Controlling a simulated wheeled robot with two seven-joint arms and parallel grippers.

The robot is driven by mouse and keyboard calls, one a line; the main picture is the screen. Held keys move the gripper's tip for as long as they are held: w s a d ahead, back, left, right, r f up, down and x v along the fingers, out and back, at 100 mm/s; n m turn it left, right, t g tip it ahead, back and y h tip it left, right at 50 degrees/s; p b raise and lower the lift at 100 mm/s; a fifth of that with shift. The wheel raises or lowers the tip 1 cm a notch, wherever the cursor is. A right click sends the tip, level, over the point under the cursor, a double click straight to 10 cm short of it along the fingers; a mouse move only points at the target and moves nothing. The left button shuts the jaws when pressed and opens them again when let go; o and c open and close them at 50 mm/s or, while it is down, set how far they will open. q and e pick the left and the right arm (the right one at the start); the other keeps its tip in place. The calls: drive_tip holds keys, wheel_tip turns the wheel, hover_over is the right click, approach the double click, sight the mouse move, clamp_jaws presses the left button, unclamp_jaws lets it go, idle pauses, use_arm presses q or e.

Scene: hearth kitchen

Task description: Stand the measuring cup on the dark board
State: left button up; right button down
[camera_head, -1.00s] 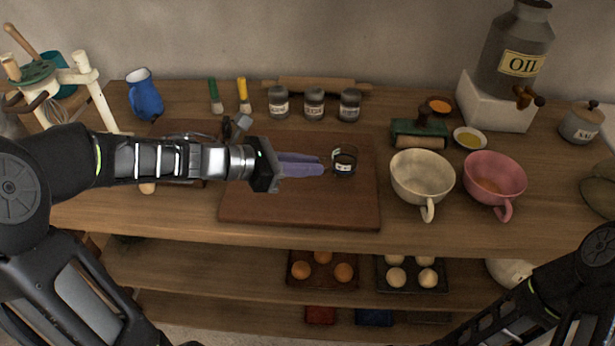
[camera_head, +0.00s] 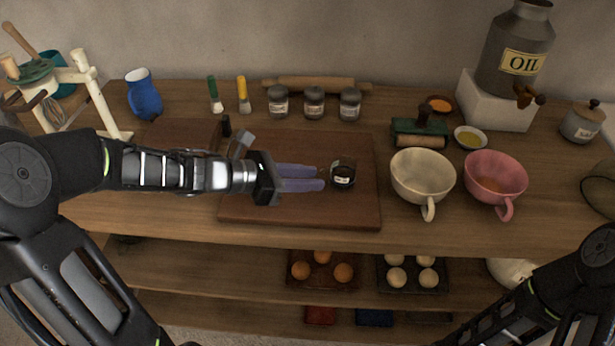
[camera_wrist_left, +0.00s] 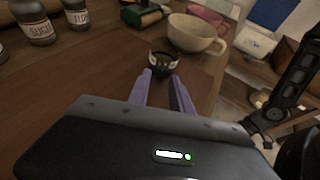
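The measuring cup (camera_head: 342,174), a small clear cup with dark contents or a dark inside and pale markings, stands upright on the large dark board (camera_head: 300,214), toward its right side. It also shows in the left wrist view (camera_wrist_left: 162,64), just beyond the fingertips. My left gripper (camera_head: 322,178) reaches in from the left, low over the board. Its two purple fingers are apart, with the tips at the cup's left side. A small handle seems to point toward them. Whether the fingers touch it I cannot tell. My right arm shows at the lower right; its gripper is out of view.
A cream cup (camera_head: 422,178) and a pink cup (camera_head: 495,180) stand right of the board. A second brown board (camera_head: 180,134) is at the left. The board's front part is clear.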

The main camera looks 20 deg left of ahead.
use_arm(q)
drive_tip(key=shift+o, duration=0.5)
drive_tip(key=shift+r, duration=0.2)
drive_tip(key=v, duration=1.2)
drive_tip(key=shift+f, duration=0.1)
